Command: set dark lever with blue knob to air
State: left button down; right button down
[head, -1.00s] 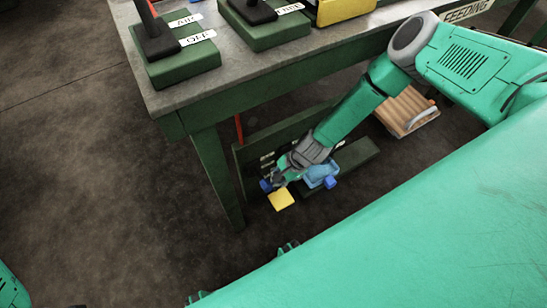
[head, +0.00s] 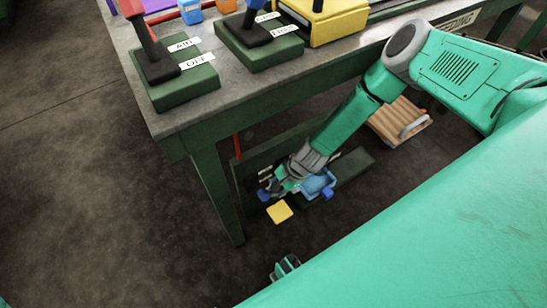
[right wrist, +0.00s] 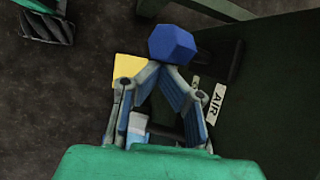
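A blue knob (right wrist: 173,44) sits right at the tips of my right gripper (right wrist: 162,68) in the right wrist view. The two fingers converge there and look shut; the knob lies just beyond them, slightly right of their middle. Whether they grip the lever stem is hidden. A white AIR label (right wrist: 216,103) is on the dark panel to the right. In the head view my right gripper (head: 273,190) reaches down beside the table leg, with the blue knob (head: 263,195) at its fingers. The lever's dark stem is not clear.
A yellow square (head: 279,212) and a light-blue part (head: 318,182) are close to the gripper.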

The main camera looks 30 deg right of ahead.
jog(key=shift+s+a+r, duration=0.15)
jog(key=shift+a, duration=0.4)
jog(key=d+v, duration=0.1)
jog(key=v, duration=1.1)
jog(key=shift+f, duration=0.25)
jog(key=shift+d, duration=0.1)
